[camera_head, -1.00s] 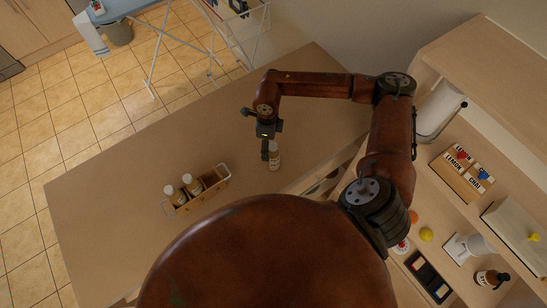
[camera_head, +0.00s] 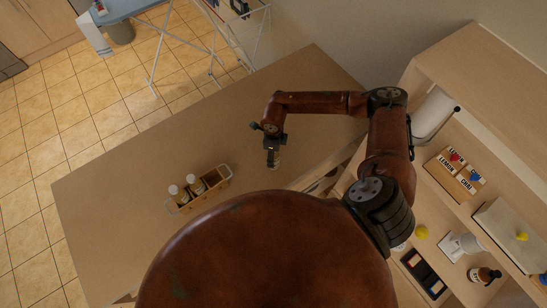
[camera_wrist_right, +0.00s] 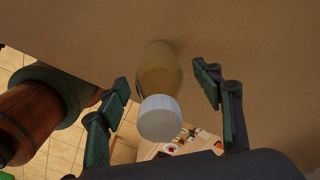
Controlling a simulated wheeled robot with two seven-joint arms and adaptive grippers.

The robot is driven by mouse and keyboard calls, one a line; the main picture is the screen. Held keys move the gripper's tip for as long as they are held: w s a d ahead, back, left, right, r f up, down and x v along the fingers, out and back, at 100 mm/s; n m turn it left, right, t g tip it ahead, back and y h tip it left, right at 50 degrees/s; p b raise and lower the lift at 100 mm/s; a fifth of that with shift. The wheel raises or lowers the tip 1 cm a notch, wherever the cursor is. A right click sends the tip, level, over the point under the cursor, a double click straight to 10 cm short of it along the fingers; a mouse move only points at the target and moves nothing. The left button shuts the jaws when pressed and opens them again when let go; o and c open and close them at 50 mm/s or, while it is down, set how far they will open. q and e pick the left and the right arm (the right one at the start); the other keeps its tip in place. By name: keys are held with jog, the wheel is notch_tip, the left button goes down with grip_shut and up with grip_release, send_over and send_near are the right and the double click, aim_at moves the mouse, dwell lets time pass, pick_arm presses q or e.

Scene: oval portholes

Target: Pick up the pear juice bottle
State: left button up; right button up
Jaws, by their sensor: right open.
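A single bottle with yellowish contents (camera_wrist_right: 158,72) and a white cap stands on the table; no label is readable. In the head view it (camera_head: 275,164) is mostly hidden under my right gripper (camera_head: 271,142). In the wrist view my right gripper (camera_wrist_right: 166,100) is open, with one finger on each side of the bottle and a gap to both. Two more white-capped bottles (camera_head: 174,191) (camera_head: 190,183) stand in a wooden carrier (camera_head: 211,188) to the left on the table. My left gripper is not in view.
The table (camera_head: 120,200) is bare around the bottle and carrier. A drying rack stands behind the table.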

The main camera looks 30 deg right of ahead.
jog(key=shift+c, duration=0.4)
jog(key=c, duration=1.4)
jog(key=shift+c, duration=0.8)
jog(key=shift+r, duration=0.2)
